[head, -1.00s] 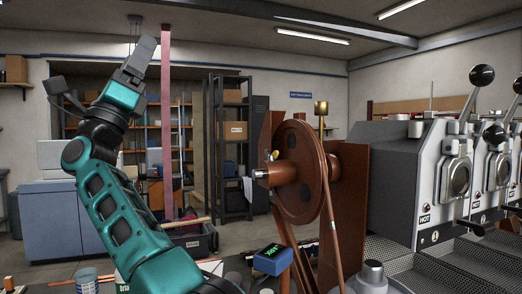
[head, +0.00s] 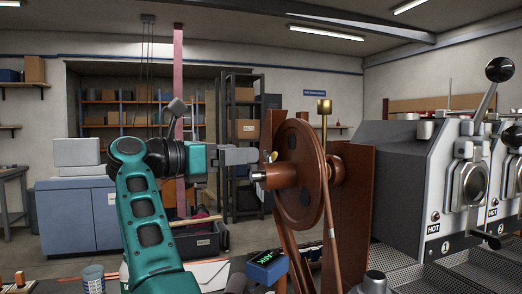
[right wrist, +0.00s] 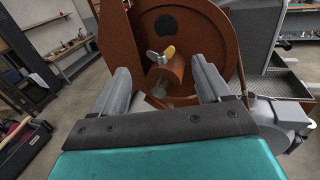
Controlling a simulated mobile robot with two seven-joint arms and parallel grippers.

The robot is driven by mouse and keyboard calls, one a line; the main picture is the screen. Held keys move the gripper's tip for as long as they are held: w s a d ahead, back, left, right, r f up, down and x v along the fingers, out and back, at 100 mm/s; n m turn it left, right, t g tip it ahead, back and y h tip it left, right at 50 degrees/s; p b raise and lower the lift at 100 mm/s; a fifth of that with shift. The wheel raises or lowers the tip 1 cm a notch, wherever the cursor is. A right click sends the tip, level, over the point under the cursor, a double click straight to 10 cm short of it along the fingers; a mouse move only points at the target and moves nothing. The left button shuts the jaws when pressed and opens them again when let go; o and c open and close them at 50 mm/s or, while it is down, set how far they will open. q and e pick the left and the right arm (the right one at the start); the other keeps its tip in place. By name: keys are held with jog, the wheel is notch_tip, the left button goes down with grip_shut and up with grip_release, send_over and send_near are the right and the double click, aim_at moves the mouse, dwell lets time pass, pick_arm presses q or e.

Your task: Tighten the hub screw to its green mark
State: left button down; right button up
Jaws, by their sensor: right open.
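The hub screw (head: 269,157) is a small wing screw on the brown hub (head: 281,175) of a large upright wheel (head: 303,150). In the right wrist view the screw (right wrist: 161,54) shows one grey wing and one yellow wing, raised from the hub. I cannot make out a green mark. My right gripper (head: 250,156) points level at the screw from the left, a short gap away. In the right wrist view its open, empty jaws (right wrist: 161,74) stand either side of the hub and screw, apparently short of them. My left gripper is out of view.
A grey roaster machine (head: 410,185) with levers fills the right. A can (head: 93,279) stands at front left.

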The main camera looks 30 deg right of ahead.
aim_at(269, 150)
jog(key=d, duration=0.6)
jog(key=shift+w+d+p, duration=0.15)
jog(key=shift+d+p, duration=0.15)
jog(key=shift+p, duration=0.05)
jog(key=c, duration=1)
